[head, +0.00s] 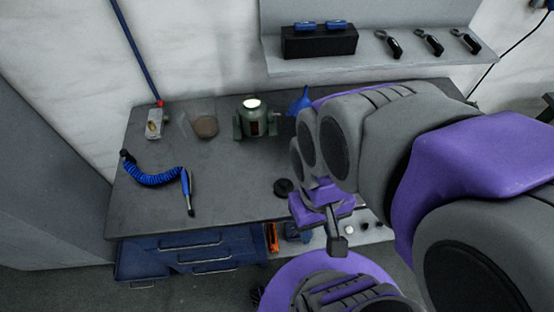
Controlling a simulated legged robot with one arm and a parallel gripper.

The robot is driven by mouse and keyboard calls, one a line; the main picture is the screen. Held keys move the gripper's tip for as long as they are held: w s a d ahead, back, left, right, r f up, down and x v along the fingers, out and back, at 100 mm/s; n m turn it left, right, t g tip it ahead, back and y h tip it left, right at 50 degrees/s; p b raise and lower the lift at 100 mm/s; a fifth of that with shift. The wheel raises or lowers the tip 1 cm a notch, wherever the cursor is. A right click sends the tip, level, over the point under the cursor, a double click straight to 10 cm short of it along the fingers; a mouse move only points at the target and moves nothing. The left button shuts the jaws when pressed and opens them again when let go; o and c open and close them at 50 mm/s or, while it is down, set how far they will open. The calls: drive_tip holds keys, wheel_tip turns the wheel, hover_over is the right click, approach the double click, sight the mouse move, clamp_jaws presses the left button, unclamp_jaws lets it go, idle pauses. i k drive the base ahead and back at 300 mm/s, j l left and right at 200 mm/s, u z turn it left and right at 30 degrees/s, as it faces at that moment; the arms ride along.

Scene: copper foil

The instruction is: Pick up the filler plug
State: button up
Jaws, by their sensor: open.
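A small black round piece that looks like the filler plug (283,188) lies on the grey bench top near its front edge, right of the middle. My gripper (337,236) is close to it, just to the right and lower in the picture, pointing down near the bench's front edge. The jaws are open and I see nothing between them. The gripper and the plug are apart in the picture. Part of the jaws is hidden by my arm's angle, and my arm covers the right side of the bench.
A green pump-like unit (254,119) stands at the back of the bench (235,180), with a blue funnel (301,101) beside it. A blue coiled air hose (150,177) lies at the left. A shelf (375,57) hangs above. The bench middle is clear.

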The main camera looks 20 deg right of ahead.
sight(282, 186)
drive_tip(key=j+z, duration=0.35)
drive_tip(key=z, duration=0.15)
drive_tip(key=k+j+z, duration=0.15)
drive_tip(key=j+z, duration=0.15)
drive_tip(key=z, duration=0.15)
drive_tip(key=k+j+z, duration=0.2)
drive_tip(key=z, duration=0.3)
